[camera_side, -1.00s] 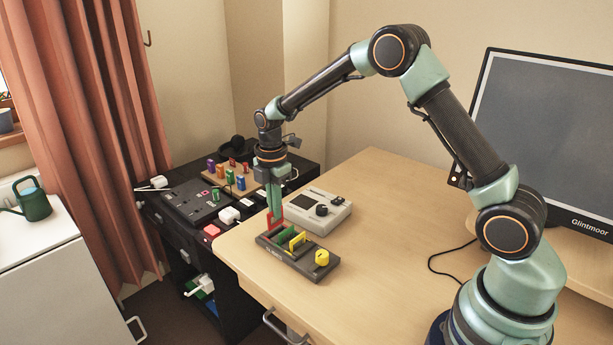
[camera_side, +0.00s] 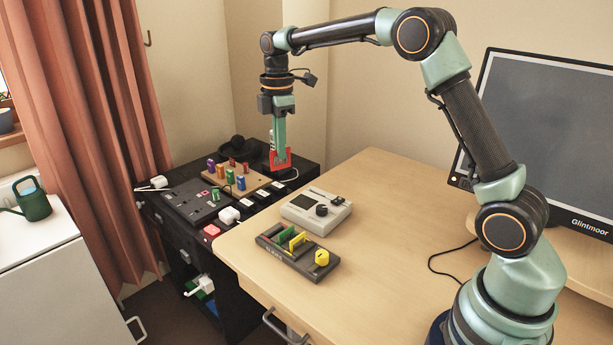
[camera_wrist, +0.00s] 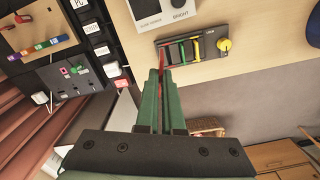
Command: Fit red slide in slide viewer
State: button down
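My gripper (camera_side: 280,150) is shut on the red slide (camera_side: 281,163) and holds it upright in the air, above the far side of the desk and cabinet. In the wrist view the slide (camera_wrist: 161,58) shows edge-on between the fingertips (camera_wrist: 162,78). A pale grey box with a dark knob (camera_side: 306,221), marked "BRIGHT" in the wrist view (camera_wrist: 183,15), seems to be the slide viewer. It stands on the desk. In front of it lies a dark slotted rack (camera_side: 301,266) with a green slide (camera_side: 286,235), a yellow slide (camera_side: 298,241) and a yellow knob.
A black cabinet to the left of the desk carries a wooden board with coloured blocks (camera_side: 213,182), a dark panel (camera_side: 184,206) and small white and red blocks. A monitor (camera_side: 550,140) stands at the right. The middle of the desk (camera_side: 385,220) is clear.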

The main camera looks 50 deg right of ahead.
jog(key=shift+w+d+f+m, duration=0.2)
jog(key=shift+d+f+m, duration=2.05)
jog(key=shift+d, duration=0.25)
jog(key=shift+w+d+f+m, duration=0.2)
jog(key=shift+d+f+m, duration=2.05)
jog(key=shift+d, duration=0.25)
jog(key=shift+w+d+f+m, duration=0.2)
jog(key=shift+d+f+m, duration=2.05)
jog(key=shift+d, duration=0.25)
jog(key=shift+f, duration=1.9)
jog(key=c, duration=0.7)
grip_release()
jog(key=shift+c, duration=0.2)
jog(key=shift+r, duration=0.1)
